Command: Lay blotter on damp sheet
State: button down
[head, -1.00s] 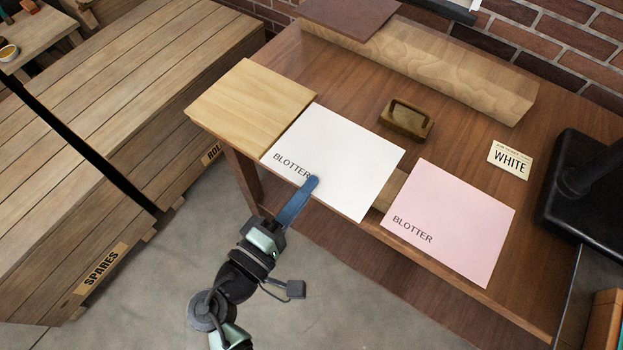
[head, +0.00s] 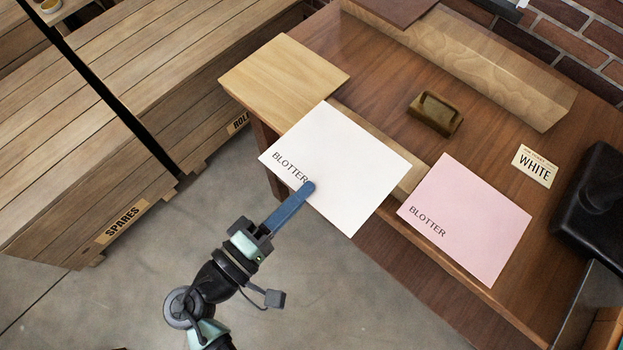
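The white blotter (head: 345,170), a flat sheet marked BLOTTER, hangs out over the table's front edge. My gripper (head: 306,190), with blue fingers, is shut on its near edge beside the lettering. The lower finger is hidden under the sheet. The pink blotter (head: 468,222), also marked BLOTTER, lies at the table's front, right of the white one, and overhangs the edge a little. I cannot make out a damp sheet in this view.
A small card reading WHITE (head: 534,167) stands on the table (head: 385,65). A brown wooden block (head: 436,114) sits behind the blotters. A pale board (head: 283,75) covers the left corner. A black machine base (head: 590,215) stands right. Slatted crates (head: 140,110) stand left.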

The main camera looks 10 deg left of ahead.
jog(key=v, duration=1.1)
jog(key=shift+s+a, duration=0.15)
jog(key=shift+s, duration=0.1)
